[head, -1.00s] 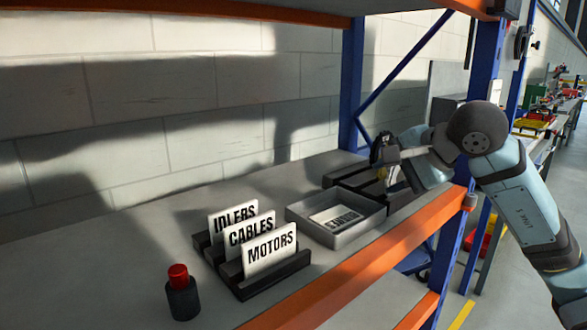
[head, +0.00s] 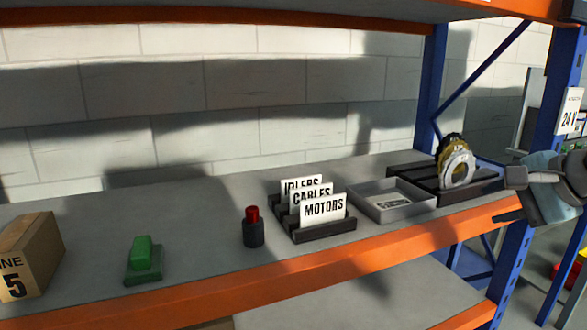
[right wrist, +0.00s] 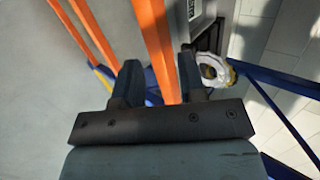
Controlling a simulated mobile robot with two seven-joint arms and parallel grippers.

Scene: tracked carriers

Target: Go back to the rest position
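My right gripper (head: 508,196) is at the right edge of the head view, in front of the shelf's right end. In the right wrist view, the fingers of my right gripper (right wrist: 160,82) are apart with nothing between them. A round ring-like part (head: 458,168), silver in front with yellow and black behind, stands upright in the black rack (head: 480,188), left of and apart from the gripper. It also shows in the right wrist view (right wrist: 215,70). My left gripper is in neither view.
The shelf holds a grey tray (head: 362,206) with a card, a card holder (head: 325,233) labelled IDLERS, CABLES and MOTORS, a red-topped black cylinder (head: 253,232), a green block (head: 143,262) and a cardboard box (head: 38,250). An orange beam (head: 300,270) and blue post (head: 563,95) stand near the right arm.

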